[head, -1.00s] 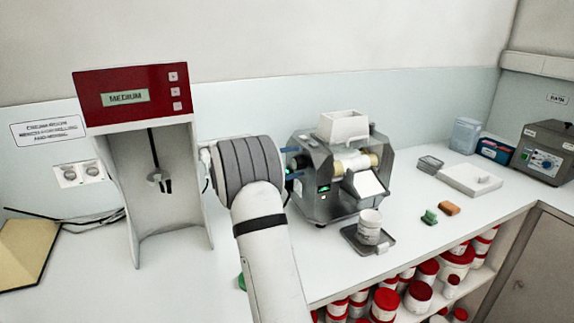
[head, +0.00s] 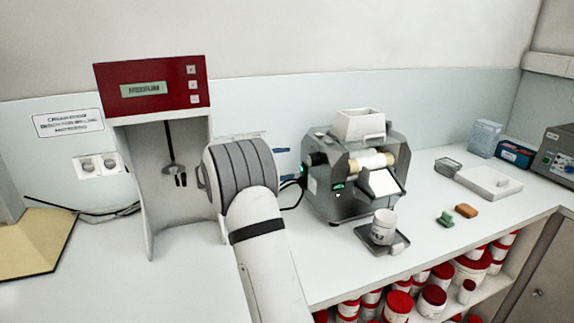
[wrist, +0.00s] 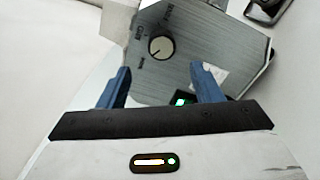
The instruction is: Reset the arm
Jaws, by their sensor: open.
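My gripper (head: 285,165) is beside the left side of the grey mill (head: 345,206), partly hidden behind my own arm in the head view. In the wrist view my gripper (wrist: 161,87) shows two blue fingers spread apart, with nothing held between them. Beyond the fingers is the mill's grey side panel (wrist: 190,45), with a dial knob (wrist: 161,47) and a small green-lit display (wrist: 183,100). I cannot tell whether a finger touches the mill.
A red-topped mixer stand (head: 150,85) stands left of my arm. A white jar (head: 384,222) sits on a grey tray (head: 399,246) before the mill. Green (head: 445,219) and orange (head: 466,210) blocks lie right. Lidded tubs (head: 398,304) fill the shelf below.

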